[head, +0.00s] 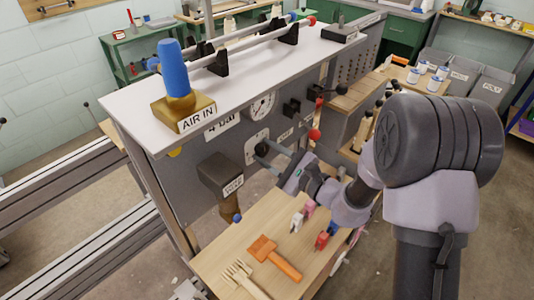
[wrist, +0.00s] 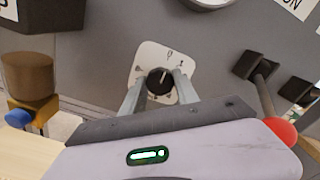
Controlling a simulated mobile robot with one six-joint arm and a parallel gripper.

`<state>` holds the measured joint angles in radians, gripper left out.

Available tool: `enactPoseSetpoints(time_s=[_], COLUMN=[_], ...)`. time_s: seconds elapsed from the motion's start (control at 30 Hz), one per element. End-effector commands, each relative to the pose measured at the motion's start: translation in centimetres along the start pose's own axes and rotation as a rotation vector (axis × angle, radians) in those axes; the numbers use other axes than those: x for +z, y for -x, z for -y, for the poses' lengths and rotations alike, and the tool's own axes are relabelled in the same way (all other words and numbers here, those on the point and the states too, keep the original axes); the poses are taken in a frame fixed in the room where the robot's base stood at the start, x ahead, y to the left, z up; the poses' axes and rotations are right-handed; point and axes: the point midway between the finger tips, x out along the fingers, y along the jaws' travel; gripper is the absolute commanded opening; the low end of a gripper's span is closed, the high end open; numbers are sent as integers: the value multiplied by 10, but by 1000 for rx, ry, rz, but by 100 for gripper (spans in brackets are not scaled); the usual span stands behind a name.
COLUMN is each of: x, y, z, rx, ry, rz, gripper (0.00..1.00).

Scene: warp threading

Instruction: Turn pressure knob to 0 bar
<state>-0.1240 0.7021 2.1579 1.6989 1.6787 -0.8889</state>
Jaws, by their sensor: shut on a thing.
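The pressure knob (head: 262,149) is a small black round knob on a white dial plate (head: 251,147) on the grey machine panel. In the wrist view the knob (wrist: 160,79) sits in the middle of its dial plate (wrist: 150,54), with a 0 and a 1 printed near the plate's top right. My gripper (head: 267,157) reaches the panel from the right. In the wrist view its two fingers (wrist: 159,88) stand on either side of the knob, shut on it. The fingers cover part of the dial, and I cannot clearly read the knob's pointer.
A pressure gauge (head: 262,106) sits above the knob, beside a "4 bar" label (head: 222,127). A lever with a red ball (head: 315,134) is to the right; its ball (wrist: 283,133) is close to my gripper. A dark box (head: 221,174) juts out at lower left. Tools lie on the wooden bench (head: 222,262).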

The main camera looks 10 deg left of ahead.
Motion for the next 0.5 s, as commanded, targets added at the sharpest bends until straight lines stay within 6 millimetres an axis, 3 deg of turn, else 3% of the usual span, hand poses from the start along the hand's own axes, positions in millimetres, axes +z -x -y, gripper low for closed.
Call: enactPoseSetpoints(time_s=[0.2,0.23,0.3,0.33,0.5], x=[0,0,0,0,0], y=[0,0,0,0,0], z=[0,0,0,0,0], rx=[1,1,1,1,1], ry=[0,0,0,0,0], rz=[-1,-1,-1,-1,0], gripper=[0,40,54,58,58])
